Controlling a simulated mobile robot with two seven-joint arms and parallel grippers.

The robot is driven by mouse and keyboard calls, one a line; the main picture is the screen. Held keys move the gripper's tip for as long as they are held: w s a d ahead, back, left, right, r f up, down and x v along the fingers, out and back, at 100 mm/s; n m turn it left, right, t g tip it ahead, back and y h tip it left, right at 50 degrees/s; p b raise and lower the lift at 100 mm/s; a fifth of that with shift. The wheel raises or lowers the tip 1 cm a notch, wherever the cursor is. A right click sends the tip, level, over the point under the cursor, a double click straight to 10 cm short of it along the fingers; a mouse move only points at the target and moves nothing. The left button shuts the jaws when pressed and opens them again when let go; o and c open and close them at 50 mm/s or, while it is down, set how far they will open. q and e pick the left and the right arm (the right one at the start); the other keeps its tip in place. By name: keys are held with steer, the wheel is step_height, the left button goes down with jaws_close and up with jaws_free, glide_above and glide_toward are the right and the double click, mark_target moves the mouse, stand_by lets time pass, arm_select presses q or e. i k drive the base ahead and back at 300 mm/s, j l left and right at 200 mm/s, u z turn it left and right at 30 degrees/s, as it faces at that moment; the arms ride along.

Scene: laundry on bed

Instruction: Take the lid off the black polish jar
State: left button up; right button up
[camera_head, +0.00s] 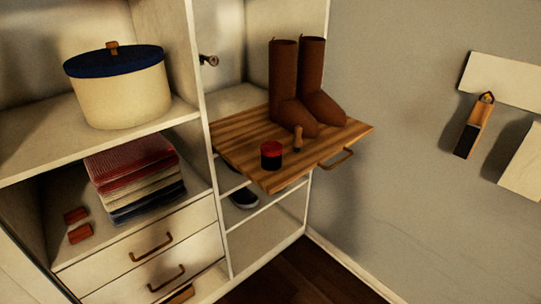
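The polish jar (271,161) stands upright on a wooden pull-out board. Its body is black, and a red lid (271,148) sits on top. Neither of my grippers shows in the head view.
The striped wooden board (240,143) juts from the cabinet with a handle (337,159) at its front. Brown boots (297,90) stand behind the jar, and a small wooden-handled item (298,138) is to its right. A round box (119,92) and folded cloths (132,170) fill the left shelves. A brush (474,125) hangs on the wall.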

mark_target(272, 164)
steer(key=i+l, duration=0.2)
steer(key=l, duration=0.2)
steer(key=i+l, duration=0.15)
steer(key=l, duration=0.25)
steer(key=i+l, duration=0.2)
steer(key=l, duration=0.2)
steer(key=i+l, duration=0.15)
steer(key=l, duration=0.2)
steer(key=i+l+u, duration=0.2)
steer(key=k+l+u, duration=0.1)
steer(key=u, duration=1.05)
